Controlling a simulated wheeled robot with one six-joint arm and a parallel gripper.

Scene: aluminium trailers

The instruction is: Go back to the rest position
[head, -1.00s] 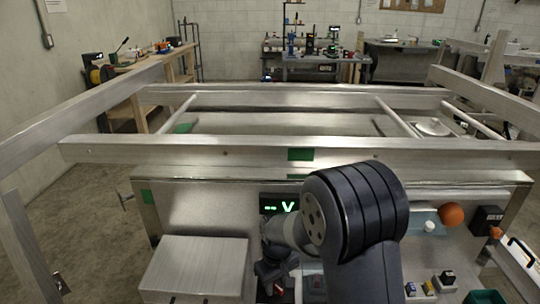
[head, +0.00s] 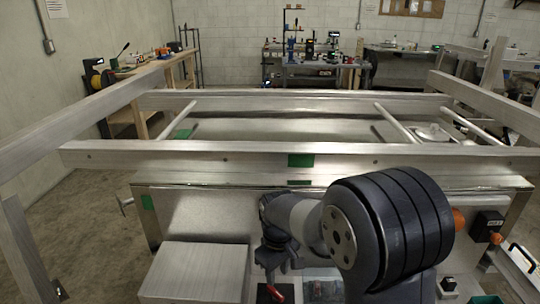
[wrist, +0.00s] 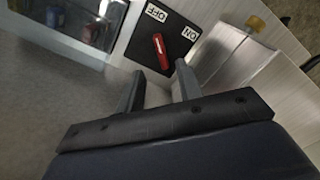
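My gripper (wrist: 158,82) shows in the wrist view with its two grey fingers apart and nothing between them. Beyond the fingertips is a dark switch plate (wrist: 180,38) with a red handle (wrist: 160,50) and white ON and OFF labels. The fingers do not appear to touch the handle. In the head view my arm is folded in front of the metal panel, and my gripper (head: 268,268) points down near the panel's lower middle. A bit of red on a dark plate (head: 270,292) shows below it.
An aluminium frame (head: 220,147) spans the view above the panel. A brushed metal box (head: 195,270) stands left of my gripper. An orange ball (head: 459,219) and a black box (head: 487,226) are to the right. Benches (head: 310,70) stand far behind.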

